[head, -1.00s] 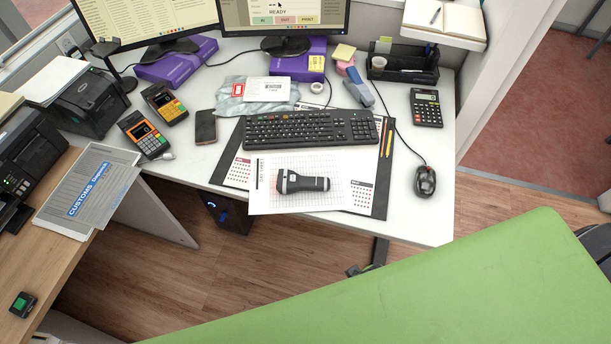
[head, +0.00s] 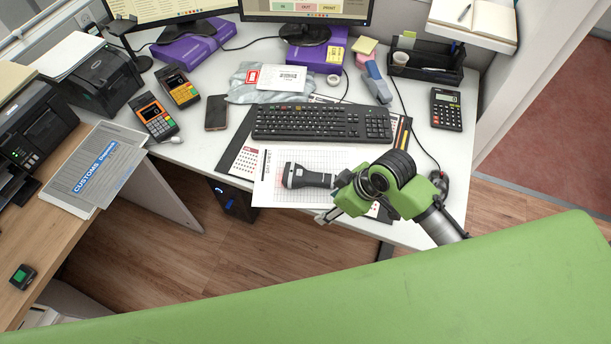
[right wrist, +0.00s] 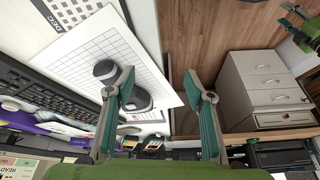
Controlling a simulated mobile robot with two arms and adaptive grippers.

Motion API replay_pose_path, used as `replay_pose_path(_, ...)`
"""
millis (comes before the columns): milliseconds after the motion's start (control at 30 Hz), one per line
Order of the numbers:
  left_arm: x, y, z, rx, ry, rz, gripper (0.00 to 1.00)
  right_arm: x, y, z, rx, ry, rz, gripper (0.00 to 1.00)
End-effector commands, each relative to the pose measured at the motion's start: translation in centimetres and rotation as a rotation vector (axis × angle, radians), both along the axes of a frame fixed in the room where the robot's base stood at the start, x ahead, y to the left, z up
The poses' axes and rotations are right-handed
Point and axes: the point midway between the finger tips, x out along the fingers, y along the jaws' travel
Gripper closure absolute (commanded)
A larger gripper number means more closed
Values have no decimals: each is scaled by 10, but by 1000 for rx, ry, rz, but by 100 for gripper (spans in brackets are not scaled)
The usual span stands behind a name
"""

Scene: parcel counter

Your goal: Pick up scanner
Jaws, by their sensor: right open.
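The scanner (head: 312,178) is a dark grey and black handheld device lying flat on a white gridded sheet (head: 262,190) on the desk. My right gripper (head: 334,200) is open and empty in the head view, just to the right of the scanner's handle end. In the right wrist view the scanner (right wrist: 138,99) lies to the left of the space between the open fingers (right wrist: 158,78), and the left finger hides part of it. Part of my left arm with its gripper (right wrist: 300,32) shows at that view's top right corner; its jaws are unclear.
The keyboard (head: 320,123) lies just behind the sheet. The mouse (head: 440,184) is partly hidden by my right arm. Card terminals (head: 156,118), a phone (head: 216,112) and a calculator (head: 446,109) stand around. Floor lies beyond the desk's front edge.

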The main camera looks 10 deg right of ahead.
Motion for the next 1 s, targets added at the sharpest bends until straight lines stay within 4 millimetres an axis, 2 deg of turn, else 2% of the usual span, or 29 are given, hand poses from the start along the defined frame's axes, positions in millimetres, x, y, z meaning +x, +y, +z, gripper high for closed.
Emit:
replay_pose_path(33, 0, 1, 0, 1, 1, 0, 60, 18, -7, 11, -14, -16, 65, 51)
replay_pose_path(200, -1, 2, -1, 2, 2, -1, 60, 58, -28, 47, -30, -22, 277, 51)
replay_pose_path(400, -1, 2, -2, 2, 2, 0, 60, 82, -53, 83, -31, -22, 392, 51)
replay_pose_path(500, -1, 2, -2, 2, 2, 0, 60, 85, -56, 88, -27, -20, 411, 51)
replay_pose_path(633, -1, 2, 0, 2, 2, 0, 60, 87, -50, 77, -21, -16, 415, 51)
replay_pose_path(900, -1, -1, 5, -1, 2, 1, 60, 94, -30, 29, -21, -18, 414, 51)
replay_pose_path(1000, -1, -1, 6, -2, 2, 1, 60, 96, -27, 18, -23, -20, 412, 51)
